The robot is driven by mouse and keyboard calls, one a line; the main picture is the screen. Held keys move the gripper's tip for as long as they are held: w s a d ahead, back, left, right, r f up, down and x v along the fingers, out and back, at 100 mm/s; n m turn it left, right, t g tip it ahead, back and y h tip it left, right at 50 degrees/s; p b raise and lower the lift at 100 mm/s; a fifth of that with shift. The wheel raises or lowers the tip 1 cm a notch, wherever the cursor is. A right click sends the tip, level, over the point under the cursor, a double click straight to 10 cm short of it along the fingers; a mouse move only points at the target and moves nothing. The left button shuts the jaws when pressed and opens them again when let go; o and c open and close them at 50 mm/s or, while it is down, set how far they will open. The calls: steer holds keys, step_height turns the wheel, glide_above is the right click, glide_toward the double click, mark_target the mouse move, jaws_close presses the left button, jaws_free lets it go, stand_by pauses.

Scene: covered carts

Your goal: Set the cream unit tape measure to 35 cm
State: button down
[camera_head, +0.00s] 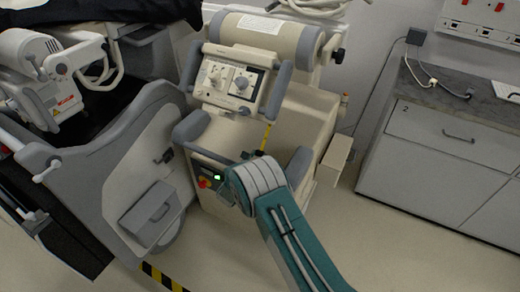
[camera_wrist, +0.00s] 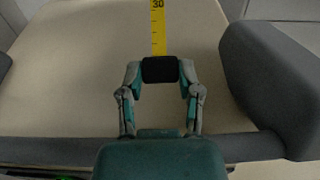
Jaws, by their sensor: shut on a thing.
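The cream unit (camera_head: 305,112) stands in the middle of the head view, with a control panel and grey handles. In the wrist view the tape (camera_wrist: 158,30) runs up from a black block (camera_wrist: 160,69), and the number 30 shows near the top edge. My gripper (camera_wrist: 160,72) is shut on the black block, one finger on each side. The tape below the block is not visible. In the head view my teal and white arm hides most of the gripper.
A grey bumper (camera_wrist: 268,90) stands close to the right of my gripper, and a dark grey bar (camera_wrist: 60,150) crosses below it. A grey drawer cabinet (camera_head: 440,150) stands at the right, and a covered grey cart (camera_head: 125,165) at the left. Floor shows at the front.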

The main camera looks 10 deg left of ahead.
steer(key=shift+y, duration=0.3)
steer(key=shift+c, duration=1.4)
jaws_free()
steer(key=shift+w+a, duration=0.1)
steer(key=shift+a, duration=0.05)
steer(key=v, duration=1.2)
steer(key=shift+f, duration=0.2)
steer(key=shift+a, duration=0.15)
